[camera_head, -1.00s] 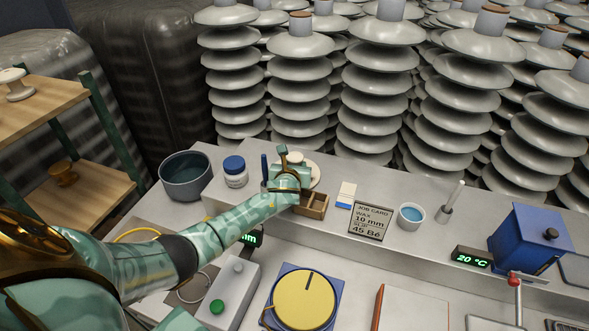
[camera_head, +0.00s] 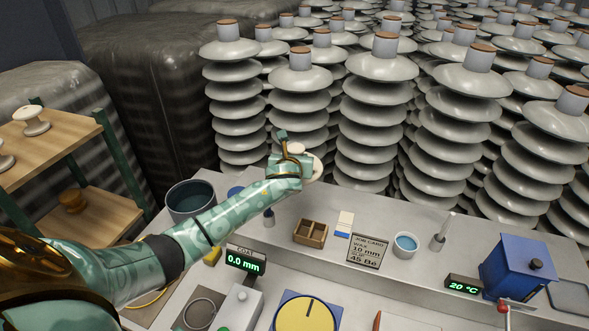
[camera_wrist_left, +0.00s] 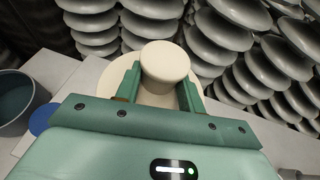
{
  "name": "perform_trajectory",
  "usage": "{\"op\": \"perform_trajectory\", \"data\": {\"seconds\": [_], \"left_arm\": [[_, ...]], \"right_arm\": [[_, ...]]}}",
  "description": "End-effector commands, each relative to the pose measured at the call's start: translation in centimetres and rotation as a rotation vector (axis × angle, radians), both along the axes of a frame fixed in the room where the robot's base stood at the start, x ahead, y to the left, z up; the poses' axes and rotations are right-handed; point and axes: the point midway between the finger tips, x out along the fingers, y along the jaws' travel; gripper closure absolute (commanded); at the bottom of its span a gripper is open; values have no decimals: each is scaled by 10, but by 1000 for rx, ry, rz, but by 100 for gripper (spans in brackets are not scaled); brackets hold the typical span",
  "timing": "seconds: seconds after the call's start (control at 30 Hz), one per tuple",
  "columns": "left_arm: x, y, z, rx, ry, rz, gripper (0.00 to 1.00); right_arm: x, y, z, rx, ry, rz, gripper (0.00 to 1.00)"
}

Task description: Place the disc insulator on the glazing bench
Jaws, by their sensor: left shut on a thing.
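My left gripper (camera_head: 287,160) is shut on the cream disc insulator (camera_head: 317,162). The insulator's round knob (camera_wrist_left: 165,62) is between the two fingers in the left wrist view, with its wider disc behind. In the head view the gripper and insulator appear above the rear part of the pale grey bench (camera_head: 350,205), in front of the insulator stacks. The gripper hides part of the insulator. My right gripper is not in view.
Tall grey insulator stacks (camera_head: 300,82) stand close behind the bench. On it are a dark pot (camera_head: 190,200), a wooden box (camera_head: 311,233), a job card (camera_head: 368,250), a small blue-filled cup (camera_head: 405,244) and a blue device (camera_head: 518,262). A wooden rack (camera_head: 55,150) stands left.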

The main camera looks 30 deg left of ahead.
Motion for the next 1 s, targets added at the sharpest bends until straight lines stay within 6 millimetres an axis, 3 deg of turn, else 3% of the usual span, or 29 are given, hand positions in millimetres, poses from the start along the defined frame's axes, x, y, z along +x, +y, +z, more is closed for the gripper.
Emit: {"op": "perform_trajectory", "data": {"seconds": [0.03, 0.13, 0.57, 0.77, 1.0], "left_arm": [[1, 0, 14, 1, -9, -1, 100], [1, 1, 24, 1, -8, 0, 100], [-4, -3, 40, 0, -10, 20, 100], [-16, -36, 70, 1, -11, -25, 100], [-68, -100, 83, 0, -8, -163, 100]], "right_arm": [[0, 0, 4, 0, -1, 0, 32], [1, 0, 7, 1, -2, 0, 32], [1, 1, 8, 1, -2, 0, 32], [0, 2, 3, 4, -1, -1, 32], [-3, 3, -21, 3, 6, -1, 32]]}}
